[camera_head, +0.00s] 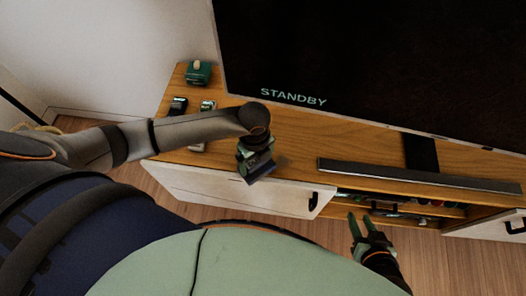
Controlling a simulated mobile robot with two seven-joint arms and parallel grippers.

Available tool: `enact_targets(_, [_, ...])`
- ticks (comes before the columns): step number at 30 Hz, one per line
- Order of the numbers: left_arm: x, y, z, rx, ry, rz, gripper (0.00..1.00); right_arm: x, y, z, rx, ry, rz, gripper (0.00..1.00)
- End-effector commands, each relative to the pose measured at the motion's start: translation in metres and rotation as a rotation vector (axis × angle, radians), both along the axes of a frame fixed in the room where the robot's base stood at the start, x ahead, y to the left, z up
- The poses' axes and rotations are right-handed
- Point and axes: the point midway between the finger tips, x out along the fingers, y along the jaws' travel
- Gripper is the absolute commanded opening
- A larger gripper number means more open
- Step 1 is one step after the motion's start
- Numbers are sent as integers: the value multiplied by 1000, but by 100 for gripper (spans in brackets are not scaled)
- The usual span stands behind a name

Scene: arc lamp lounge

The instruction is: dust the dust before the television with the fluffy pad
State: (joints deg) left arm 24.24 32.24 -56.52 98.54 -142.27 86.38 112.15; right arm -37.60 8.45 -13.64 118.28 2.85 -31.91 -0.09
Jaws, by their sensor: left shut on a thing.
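The television (370,55) is a large dark screen reading STANDBY, above the wooden top of a low cabinet (310,130). My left gripper (257,172) is at the front edge of the cabinet top, left of the soundbar. It is shut on a small dark grey thing (271,168), which looks like the fluffy pad; the gripper hides most of it. I cannot make out dust on the wood. My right gripper (360,218) is low in front of the cabinet's open shelf, its fingers apart and empty.
A long dark soundbar (420,176) lies before the television's stand (420,153). A green box-like thing (198,72) and small devices (178,105) sit at the cabinet's left end. The shelf (400,207) below holds several small items. Wood between gripper and television looks clear.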

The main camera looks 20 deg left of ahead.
Motion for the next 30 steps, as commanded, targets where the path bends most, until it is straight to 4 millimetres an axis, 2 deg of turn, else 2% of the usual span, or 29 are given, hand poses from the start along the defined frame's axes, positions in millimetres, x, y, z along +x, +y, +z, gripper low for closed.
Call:
enact_targets(2, [-2, 6, 0, 3, 2, 1, 41, 0, 0, 3, 0, 0, 0, 37])
enact_targets(8, [2, 9, -2, 2, 0, 0, 41, 0, 0, 0, 0, 1, 0, 37])
enact_targets(18, [30, 17, -2, 3, -1, 2, 41, 0, 0, -10, -1, 1, -1, 37])
enact_targets(26, [38, 19, -1, 2, 0, 1, 41, 0, 0, -12, -1, 1, -1, 37])
enact_targets(30, [49, 22, -1, 3, -1, 1, 41, 0, 0, -17, -1, 1, -1, 37])
